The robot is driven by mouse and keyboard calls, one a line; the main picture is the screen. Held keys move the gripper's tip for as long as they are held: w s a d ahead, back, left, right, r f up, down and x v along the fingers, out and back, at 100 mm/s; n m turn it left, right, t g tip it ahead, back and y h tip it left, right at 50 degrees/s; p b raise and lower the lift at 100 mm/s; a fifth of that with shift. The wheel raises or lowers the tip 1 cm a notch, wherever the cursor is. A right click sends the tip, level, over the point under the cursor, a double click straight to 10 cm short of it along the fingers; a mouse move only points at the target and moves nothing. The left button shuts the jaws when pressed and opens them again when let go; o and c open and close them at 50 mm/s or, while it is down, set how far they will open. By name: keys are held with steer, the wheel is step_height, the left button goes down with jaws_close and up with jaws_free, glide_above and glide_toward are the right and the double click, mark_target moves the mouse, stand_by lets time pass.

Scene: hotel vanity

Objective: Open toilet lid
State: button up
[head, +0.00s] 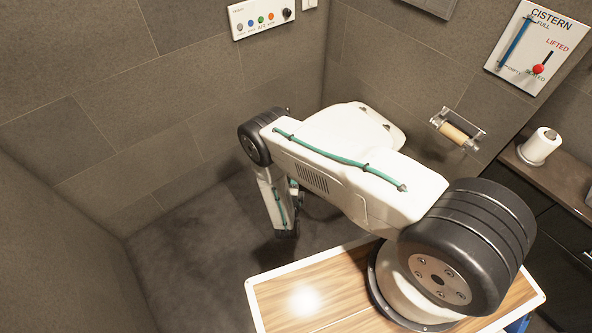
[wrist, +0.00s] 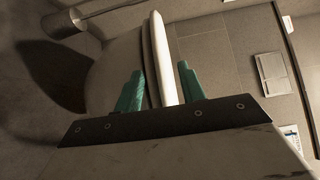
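The toilet (head: 372,118) is white and stands behind my arm in the head view, with its lid down. My arm hides much of its near side. In the wrist view the lid (wrist: 162,50) shows edge-on as a bright white strip, with the duller bowl (wrist: 115,75) to its left. My gripper (wrist: 160,68) has two green fingers, one on each side of the strip. The fingers are apart, with a visible gap between the right finger and the lid. I cannot tell if the left finger touches. In the head view the fingers are largely hidden by my arm.
A button panel (head: 262,17) is on the back wall. A paper holder (head: 457,130) and a cistern sign (head: 537,47) are on the right wall. A paper roll (head: 540,146) stands on the counter at right. The floor (head: 190,255) at left is clear.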

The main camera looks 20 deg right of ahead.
steer(key=shift+x, duration=2.4)
jaws_close()
steer(key=shift+r, duration=0.1)
